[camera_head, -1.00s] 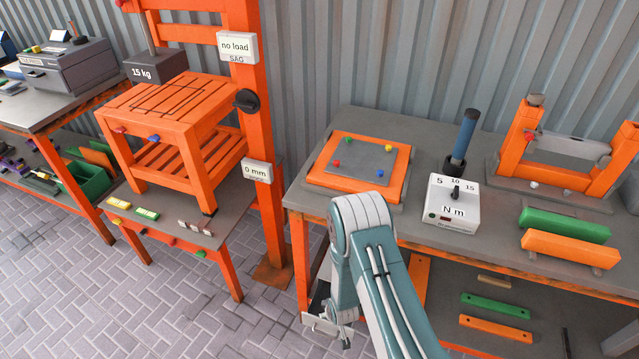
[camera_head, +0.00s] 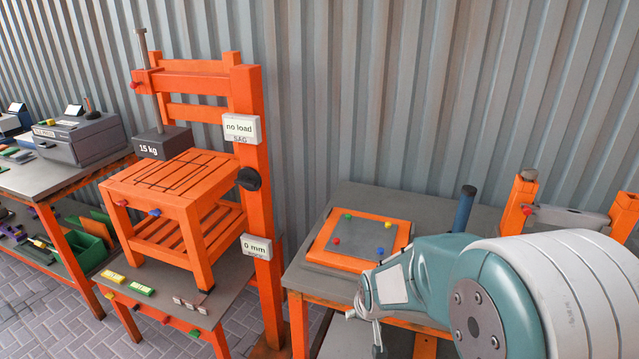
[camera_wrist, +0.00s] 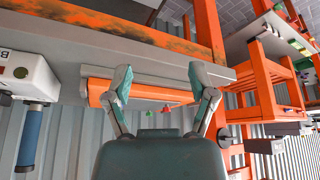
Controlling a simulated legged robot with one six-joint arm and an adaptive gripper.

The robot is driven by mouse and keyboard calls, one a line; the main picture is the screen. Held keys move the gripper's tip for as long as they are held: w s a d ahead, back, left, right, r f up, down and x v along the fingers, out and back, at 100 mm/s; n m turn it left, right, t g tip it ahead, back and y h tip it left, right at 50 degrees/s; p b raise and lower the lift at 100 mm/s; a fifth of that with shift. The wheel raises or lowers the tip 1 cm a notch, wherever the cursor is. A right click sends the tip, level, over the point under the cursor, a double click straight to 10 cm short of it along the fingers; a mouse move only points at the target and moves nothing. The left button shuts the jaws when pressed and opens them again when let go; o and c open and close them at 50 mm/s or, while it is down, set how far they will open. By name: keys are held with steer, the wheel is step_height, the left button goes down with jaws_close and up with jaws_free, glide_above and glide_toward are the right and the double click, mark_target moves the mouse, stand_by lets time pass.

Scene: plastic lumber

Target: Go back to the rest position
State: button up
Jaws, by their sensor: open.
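My gripper (camera_head: 364,330) shows in the head view at the lower right, beside the front edge of the right bench. Part of it is hidden by my folded teal and white arm. In the wrist view my gripper (camera_wrist: 160,86) has its two fingers spread wide, with nothing held between them. That view looks upside down toward the bench. The orange-framed plate (camera_head: 320,255) with small coloured knobs lies on the bench, just beyond the gripper in the head view. It also shows between and behind the fingers in the wrist view (camera_wrist: 100,93).
An orange test frame (camera_head: 247,150) with a slatted stool (camera_head: 150,190) and a 15 kg weight (camera_head: 162,143) stands left of the bench. A blue handle (camera_head: 465,208) and an orange clamp stand (camera_head: 520,200) are behind my arm. A corrugated wall (camera_head: 390,100) closes the back.

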steer(key=s+d+r+m, duration=0.1)
steer(key=s+d+r, duration=0.1)
steer(key=s+r, duration=0.7)
steer(key=s+d+r, duration=0.3)
steer(key=s+r, duration=0.6)
steer(key=s, duration=0.5)
steer(key=shift+d+r+m+h, duration=0.25)
steer(key=shift+d+m+h, duration=0.05)
steer(key=shift+m, duration=0.1)
